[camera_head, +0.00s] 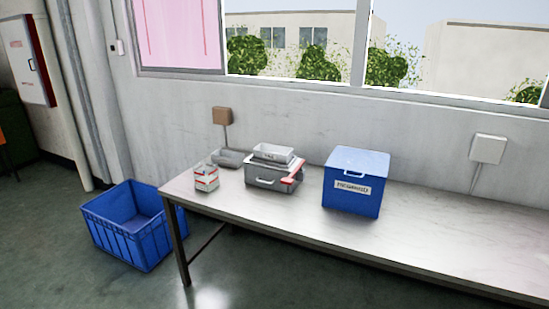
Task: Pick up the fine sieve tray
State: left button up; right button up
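Two tray-like things are on the table. A small light-grey tray (273,152) sits on top of a grey box with a handle (262,177), near the wall. A shallow grey tray (232,159) lies on the table just left of that box. Any mesh is too small to make out, so I cannot tell which of them is the fine sieve tray.
A red and white carton (206,179) stands at the table's left end. A lidded blue box (356,184) with a white label stands right of the grey box. The table (440,225) is clear further right. A blue crate (135,235) is on the floor at left.

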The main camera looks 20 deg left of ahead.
aim_at(281, 156)
jog(key=i+l+u, duration=0.45)
jog(key=i+l, duration=0.7)
